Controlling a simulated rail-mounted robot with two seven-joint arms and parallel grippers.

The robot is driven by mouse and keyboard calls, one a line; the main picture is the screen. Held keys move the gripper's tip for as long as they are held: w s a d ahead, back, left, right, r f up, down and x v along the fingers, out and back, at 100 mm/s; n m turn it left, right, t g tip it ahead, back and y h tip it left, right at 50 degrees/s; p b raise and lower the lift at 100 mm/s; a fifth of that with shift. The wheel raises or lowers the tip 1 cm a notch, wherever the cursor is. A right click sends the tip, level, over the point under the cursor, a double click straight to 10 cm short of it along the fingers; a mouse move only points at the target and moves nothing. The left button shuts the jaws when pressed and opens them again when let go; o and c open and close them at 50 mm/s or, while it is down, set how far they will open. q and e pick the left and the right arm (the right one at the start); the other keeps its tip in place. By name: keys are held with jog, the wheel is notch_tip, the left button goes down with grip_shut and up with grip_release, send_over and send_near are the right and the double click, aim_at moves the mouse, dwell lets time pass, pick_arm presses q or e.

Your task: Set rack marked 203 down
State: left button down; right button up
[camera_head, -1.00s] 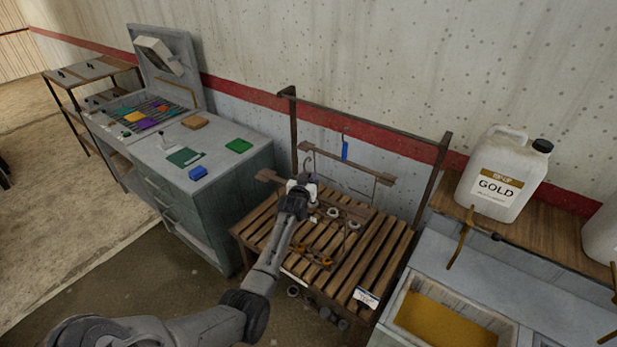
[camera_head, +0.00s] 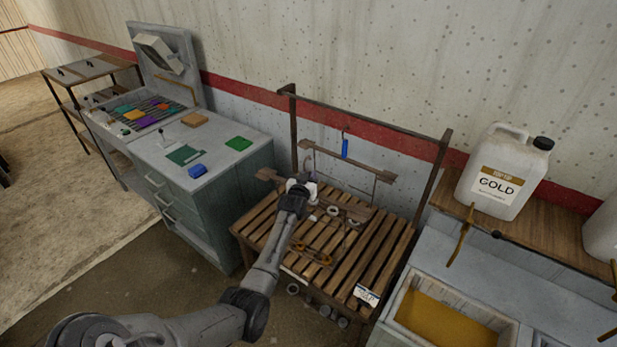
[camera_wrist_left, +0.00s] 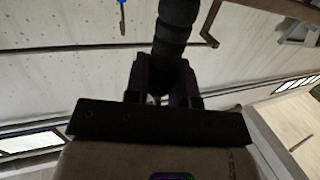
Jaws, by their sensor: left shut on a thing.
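My left gripper (camera_head: 304,191) is over the slatted wooden table, at the near side of the metal frame. In the left wrist view its fingers (camera_wrist_left: 161,85) are shut on a dark ribbed grip (camera_wrist_left: 176,35). The held rack (camera_head: 350,212) shows beyond the gripper as a brown bar with pale rings and hanging parts, low over the slats. The gripper hides part of it. I cannot tell whether it touches the slats, and I cannot read a number on it. Another brown rack bar (camera_head: 345,160) with a blue tag (camera_head: 345,149) is at the frame behind.
The slatted table (camera_head: 385,262) carries a white label (camera_head: 367,295) at its front right. A grey workbench (camera_head: 225,165) stands left. At right are a tank of golden liquid (camera_head: 440,318) and a white GOLD jug (camera_head: 503,180). The metal frame (camera_head: 365,120) rises behind my gripper.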

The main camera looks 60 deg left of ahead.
pick_arm(q)
jog(key=c, duration=1.1)
grip_release()
jog(key=shift+a+r, duration=0.1)
jog(key=o, duration=0.3)
jog(key=shift+f, duration=0.2)
jog(key=o, duration=0.8)
jog(key=shift+r, duration=0.1)
